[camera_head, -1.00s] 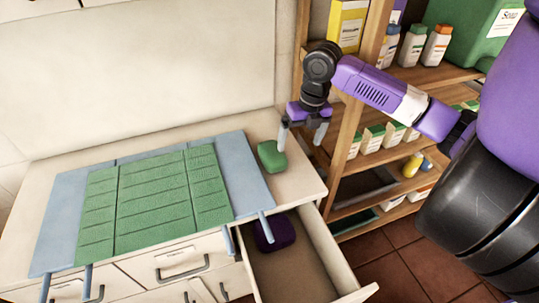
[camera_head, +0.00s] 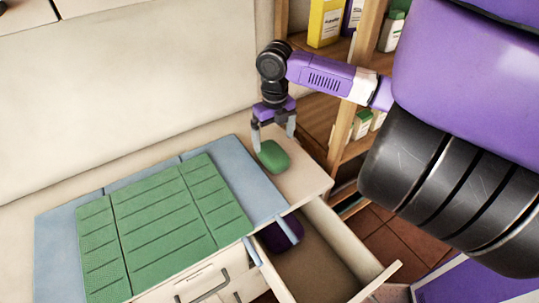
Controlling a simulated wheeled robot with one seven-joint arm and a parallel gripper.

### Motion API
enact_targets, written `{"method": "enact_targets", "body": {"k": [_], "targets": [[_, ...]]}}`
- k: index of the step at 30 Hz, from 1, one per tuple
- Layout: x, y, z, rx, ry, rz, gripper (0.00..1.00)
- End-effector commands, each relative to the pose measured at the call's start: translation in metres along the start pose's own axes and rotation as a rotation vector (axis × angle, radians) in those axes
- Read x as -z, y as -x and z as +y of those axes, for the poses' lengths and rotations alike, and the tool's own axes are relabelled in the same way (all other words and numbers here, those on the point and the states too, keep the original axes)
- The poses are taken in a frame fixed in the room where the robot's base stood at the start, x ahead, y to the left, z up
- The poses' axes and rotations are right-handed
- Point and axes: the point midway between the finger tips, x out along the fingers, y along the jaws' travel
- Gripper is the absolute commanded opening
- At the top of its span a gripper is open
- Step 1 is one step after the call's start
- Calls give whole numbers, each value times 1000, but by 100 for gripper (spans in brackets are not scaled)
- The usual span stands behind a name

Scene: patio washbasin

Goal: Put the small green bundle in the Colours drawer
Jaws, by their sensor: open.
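The small green bundle (camera_head: 273,157) lies on the countertop, between the blue mat and the counter's right end. My gripper (camera_head: 273,140) points down just above it, its two fingers apart; one finger reaches down by the bundle's left edge. I cannot tell if it touches. An open drawer (camera_head: 335,245) juts out below the counter's right end. A dark purple bundle (camera_head: 283,233) lies inside it toward the back, partly hidden by the mat's strap. No label on this drawer is readable.
A green folded cloth (camera_head: 160,222) lies on the blue mat (camera_head: 235,172), whose straps hang over the counter's front. Wooden shelves (camera_head: 345,140) with boxes and bottles stand to the right. Closed drawers with handles (camera_head: 205,287) are below the counter.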

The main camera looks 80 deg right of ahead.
Motion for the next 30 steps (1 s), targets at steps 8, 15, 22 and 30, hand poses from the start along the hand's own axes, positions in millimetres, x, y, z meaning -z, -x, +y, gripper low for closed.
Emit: {"method": "enact_targets", "body": {"k": [8,15,22,30], "targets": [[0,-36,6,-2,-1,3,94],[-1,-51,5,0,1,0,94],[-1,-51,5,0,1,0,81],[-1,-51,5,-1,1,-1,28]]}}
